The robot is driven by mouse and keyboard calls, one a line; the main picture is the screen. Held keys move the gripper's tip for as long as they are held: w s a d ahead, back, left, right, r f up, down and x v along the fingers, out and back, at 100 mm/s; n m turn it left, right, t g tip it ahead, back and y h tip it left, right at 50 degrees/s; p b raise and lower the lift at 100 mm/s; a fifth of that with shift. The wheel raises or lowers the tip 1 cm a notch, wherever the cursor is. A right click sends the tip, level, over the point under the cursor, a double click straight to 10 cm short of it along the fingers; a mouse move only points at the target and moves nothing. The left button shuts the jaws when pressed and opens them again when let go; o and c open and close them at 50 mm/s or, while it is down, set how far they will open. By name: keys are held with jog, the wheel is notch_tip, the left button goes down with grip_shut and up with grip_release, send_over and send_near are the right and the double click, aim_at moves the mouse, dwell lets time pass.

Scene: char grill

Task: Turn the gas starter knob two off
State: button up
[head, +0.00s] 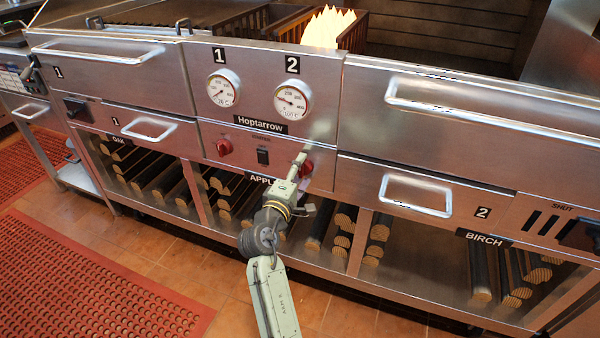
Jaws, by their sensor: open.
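Two red knobs sit on the steel centre panel under the gauges. The left starter knob (224,147) is in plain view. The right one, starter knob two (307,168), lies below the gauge marked 2 and is partly hidden by my gripper. My gripper (300,160) is at this right knob, its tip overlapping the knob's left side. I cannot tell whether the fingers touch the knob or are around it. The knob's exact angle is hidden. The gripper is open. Bright flames (327,27) rise behind the panel, above gauge two.
A black switch (263,156) sits between the knobs. Gauge one (223,87) and gauge two (292,101) are above. Steel drawer handles (416,195) stick out on both sides. A log shelf (340,262) lies below. A red mat (90,280) covers the floor at left.

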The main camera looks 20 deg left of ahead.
jog(key=s, duration=1.2)
jog(key=shift+a, duration=0.2)
